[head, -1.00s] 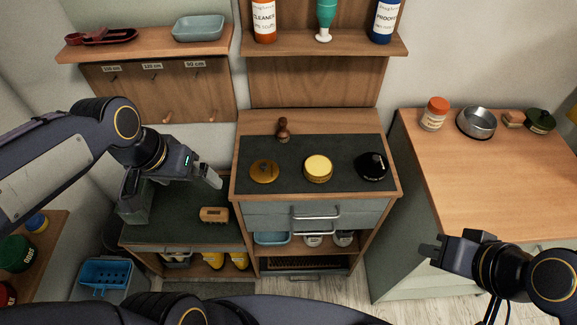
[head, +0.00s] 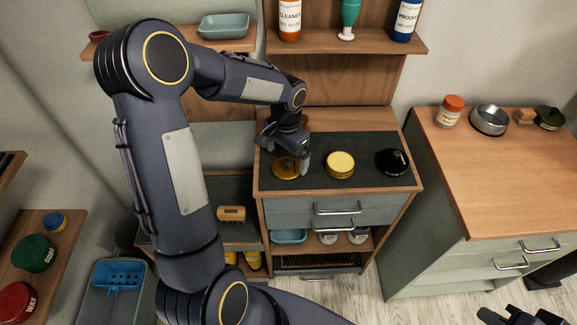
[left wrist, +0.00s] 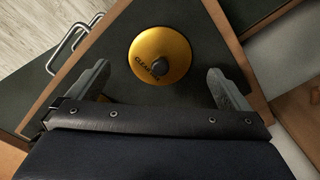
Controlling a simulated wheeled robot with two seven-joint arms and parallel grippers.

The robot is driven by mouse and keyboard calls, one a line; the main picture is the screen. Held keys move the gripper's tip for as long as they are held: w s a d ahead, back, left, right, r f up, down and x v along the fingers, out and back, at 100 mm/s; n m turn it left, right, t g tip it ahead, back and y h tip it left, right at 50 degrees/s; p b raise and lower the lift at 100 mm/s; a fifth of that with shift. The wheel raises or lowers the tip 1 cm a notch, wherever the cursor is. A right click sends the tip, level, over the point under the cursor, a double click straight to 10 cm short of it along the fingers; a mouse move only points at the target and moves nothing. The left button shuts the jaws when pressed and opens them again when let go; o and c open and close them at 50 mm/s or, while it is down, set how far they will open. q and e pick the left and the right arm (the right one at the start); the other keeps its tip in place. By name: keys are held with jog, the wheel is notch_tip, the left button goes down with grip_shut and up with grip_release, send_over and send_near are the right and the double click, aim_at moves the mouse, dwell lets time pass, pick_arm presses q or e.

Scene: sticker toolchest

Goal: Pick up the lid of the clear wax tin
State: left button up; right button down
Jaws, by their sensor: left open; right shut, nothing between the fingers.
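A round gold lid with a small dark knob and lettering starting "CLEAR" (left wrist: 160,57) lies flat on the dark mat of the chest top. In the head view the lid (head: 286,168) is partly covered by my left gripper (head: 289,155). That gripper is open above the lid. In the left wrist view the lid shows between and beyond the two spread fingers of my left gripper (left wrist: 158,72), touching neither. A round yellow-gold tin (head: 340,165) stands right of the lid. My right gripper (head: 505,315) is shut and empty at the bottom right edge, partly cut off.
A black round object (head: 392,162) stands at the right of the dark mat (head: 365,147). A shelf (head: 385,43) with bottles hangs behind the chest. Drawer handles (head: 337,208) stick out at the front. A wooden counter (head: 500,180) to the right is mostly clear.

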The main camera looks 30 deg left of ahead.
aim_at(287, 161)
pick_arm(q)
jog(key=shift+w+f, duration=0.1)
jog(key=shift+f, duration=1.45)
jog(key=shift+c, duration=0.5)
jog(key=c, duration=1)
jog(key=shift+o, duration=0.2)
jog(key=shift+r, duration=0.1)
